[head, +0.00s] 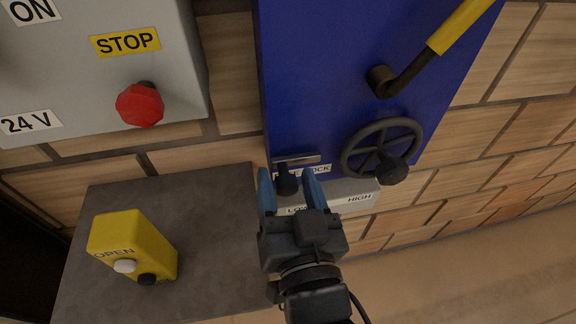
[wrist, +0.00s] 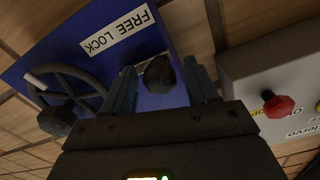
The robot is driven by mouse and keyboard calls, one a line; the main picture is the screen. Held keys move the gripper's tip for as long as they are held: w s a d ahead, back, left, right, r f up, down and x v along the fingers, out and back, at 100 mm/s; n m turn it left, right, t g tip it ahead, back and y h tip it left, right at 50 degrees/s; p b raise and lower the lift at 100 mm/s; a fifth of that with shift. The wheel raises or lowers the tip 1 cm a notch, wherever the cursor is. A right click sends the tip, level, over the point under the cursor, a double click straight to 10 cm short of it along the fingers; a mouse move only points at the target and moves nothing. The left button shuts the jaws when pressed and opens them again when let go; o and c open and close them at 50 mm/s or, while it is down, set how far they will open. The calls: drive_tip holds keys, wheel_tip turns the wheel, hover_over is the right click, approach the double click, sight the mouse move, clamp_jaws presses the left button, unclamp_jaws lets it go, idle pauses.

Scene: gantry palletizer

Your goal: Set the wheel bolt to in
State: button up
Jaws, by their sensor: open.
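The wheel bolt has a black knob (head: 287,183) at the left part of a grey metal plate (head: 308,160), low on the blue panel (head: 330,70). The FREE LOCK label (head: 318,169) is just below the plate, its FREE end partly covered. My gripper (head: 287,174) is open, with one blue finger on each side of the knob. In the wrist view the dark knob (wrist: 159,74) shows between the fingers, with gaps at both sides. I cannot tell whether a finger touches it. The FREE LOCK label also shows in the wrist view (wrist: 117,33).
A dark handwheel (head: 382,150) with a knob is right of the bolt. A yellow-handled lever (head: 440,45) is above it. A LOW/HIGH strip (head: 350,197) lies below. A grey STOP box (head: 100,70) with a red button and a yellow OPEN box (head: 133,245) stand at left.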

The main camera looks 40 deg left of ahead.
drive_tip(key=shift+x, duration=1.25)
drive_tip(key=shift+c, duration=0.4)
clamp_jaws()
